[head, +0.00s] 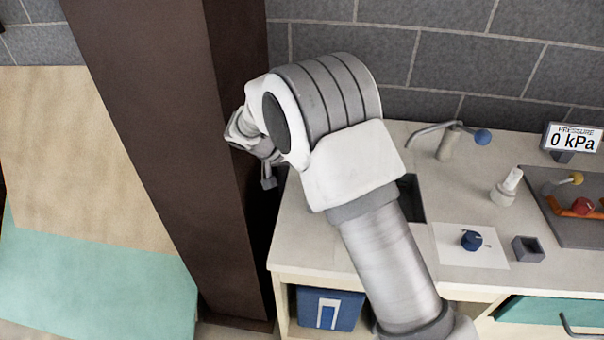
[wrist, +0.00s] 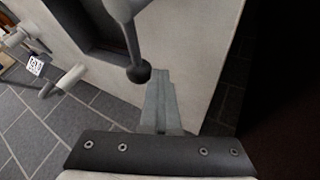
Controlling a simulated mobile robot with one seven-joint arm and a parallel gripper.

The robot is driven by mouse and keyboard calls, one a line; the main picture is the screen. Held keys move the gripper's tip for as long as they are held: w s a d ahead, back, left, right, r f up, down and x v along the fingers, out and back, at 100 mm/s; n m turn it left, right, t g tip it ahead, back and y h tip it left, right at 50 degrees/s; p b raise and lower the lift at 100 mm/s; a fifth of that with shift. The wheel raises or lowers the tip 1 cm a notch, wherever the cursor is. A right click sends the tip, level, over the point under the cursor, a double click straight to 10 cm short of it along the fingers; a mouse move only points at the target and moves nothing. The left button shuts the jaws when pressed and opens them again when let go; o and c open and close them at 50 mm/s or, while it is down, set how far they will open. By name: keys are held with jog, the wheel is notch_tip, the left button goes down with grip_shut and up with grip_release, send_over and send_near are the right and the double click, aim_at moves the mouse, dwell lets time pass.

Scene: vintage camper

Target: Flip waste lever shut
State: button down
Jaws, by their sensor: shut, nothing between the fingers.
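A grey lever with a black ball knob (wrist: 138,73) hangs down from the top of the wrist view, in front of a pale panel. It looks like the waste lever, though no label shows on it. My gripper (wrist: 162,78) is shut and empty. Its fingers lie just right of the knob in the picture; I cannot tell whether they touch it. In the head view my gripper (head: 268,183) shows small between the dark brown column and the left end of the counter. The lever is not visible there.
The dark brown column (head: 165,130) stands close left of my gripper. The counter (head: 300,240) holds a tap (head: 448,145), a blue knob (head: 472,240) and a pressure display (head: 573,138) reading 0 kPa.

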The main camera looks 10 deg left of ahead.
jog(key=d+m+b, duration=0.1)
jog(key=d+m+g+h, duration=0.1)
jog(key=shift+w+f+m+g+b, duration=0.15)
jog(key=shift+w+m+g+b, duration=0.15)
jog(key=shift+m+b, duration=0.1)
jog(key=d+m+g, duration=0.1)
jog(key=d+m, duration=0.1)
jog(key=shift+m+g+h, duration=0.4)
jog(key=d+m+g, duration=0.1)
jog(key=m, duration=0.1)
jog(key=s+d+m+g, duration=0.1)
jog(key=d+m, duration=0.1)
jog(key=shift+g, duration=0.4)
jog(key=shift+s+d+m+g, duration=0.45)
jog(key=shift+d+m+g, duration=0.35)
jog(key=shift+m, duration=0.4)
jog(key=shift+s, duration=0.1)
jog(key=p+v, duration=0.2)
jog(key=v, duration=0.8)
jog(key=p+v, duration=0.2)
jog(key=p, duration=0.3)
jog(key=shift+r+p, duration=0.25)
jog(key=shift+p, duration=0.1)
